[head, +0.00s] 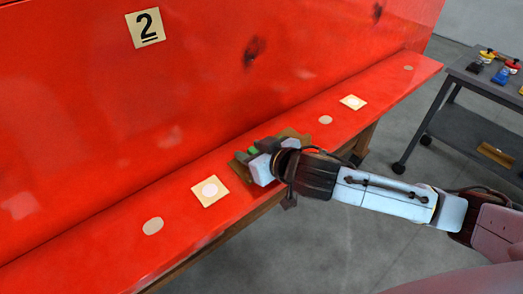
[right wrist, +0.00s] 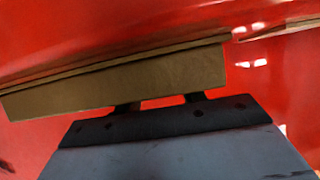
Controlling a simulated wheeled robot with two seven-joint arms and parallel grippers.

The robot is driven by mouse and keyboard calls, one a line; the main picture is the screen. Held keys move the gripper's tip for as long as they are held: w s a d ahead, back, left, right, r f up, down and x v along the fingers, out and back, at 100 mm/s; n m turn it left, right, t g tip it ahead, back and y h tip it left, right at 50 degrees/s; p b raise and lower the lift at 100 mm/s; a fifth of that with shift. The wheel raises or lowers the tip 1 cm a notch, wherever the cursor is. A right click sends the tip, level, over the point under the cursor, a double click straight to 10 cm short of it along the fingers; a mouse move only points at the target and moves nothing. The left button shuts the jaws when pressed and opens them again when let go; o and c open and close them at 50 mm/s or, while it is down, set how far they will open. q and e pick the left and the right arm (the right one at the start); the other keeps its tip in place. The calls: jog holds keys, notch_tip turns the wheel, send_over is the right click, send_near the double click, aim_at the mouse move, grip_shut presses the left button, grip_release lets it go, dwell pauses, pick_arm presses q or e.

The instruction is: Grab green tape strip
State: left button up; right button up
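A small green patch (head: 254,149), which may be the green tape strip, shows on the red ledge just beyond my right gripper in the head view. My right gripper (head: 262,162) is at the ledge, over or against a brownish flat piece (head: 293,134) that shows on both sides of it. In the right wrist view a long brown piece (right wrist: 120,85) lies across the gripper's front and hides the fingertips. Two dark finger parts show apart behind it. I cannot tell whether the fingers grip it. No green shows in the right wrist view. My left gripper is out of view.
A grey cart (head: 480,80) with tools stands at the right.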

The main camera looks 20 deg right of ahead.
jog(key=shift+c, duration=0.4)
grip_shut()
